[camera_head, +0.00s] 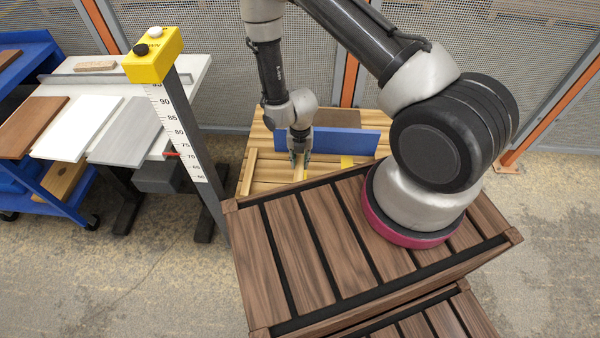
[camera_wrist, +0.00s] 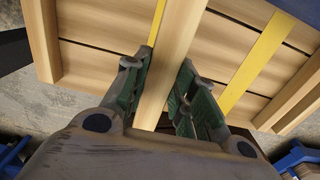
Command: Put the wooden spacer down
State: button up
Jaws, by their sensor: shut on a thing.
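The wooden spacer is a pale, straight bar. In the wrist view the spacer (camera_wrist: 176,58) runs up the picture from between my fingers. My gripper (camera_wrist: 165,100) has its green-padded fingers closed on either side of it. In the head view my gripper (camera_head: 300,152) points down over the light wooden pallet (camera_head: 265,140), and the spacer (camera_head: 300,174) shows just below the fingers. Yellow strips mark the pallet slats; one strip (camera_wrist: 252,62) is right of the spacer, another runs close along its left side. I cannot tell whether the spacer touches the slats.
A blue upright panel (camera_head: 350,141) stands just behind my gripper. Another pale bar (camera_head: 249,172) lies at the pallet's left. A dark slatted wooden structure (camera_head: 300,245) fills the front. A yellow-topped post (camera_head: 153,55) and a table with boards (camera_head: 125,132) are left.

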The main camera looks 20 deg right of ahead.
notch_tip(320, 180, down, 8)
jog(key=shift+r, duration=0.15)
dwell(0.4)
jog(key=o, duration=1.1)
jog(key=shift+c, duration=0.2)
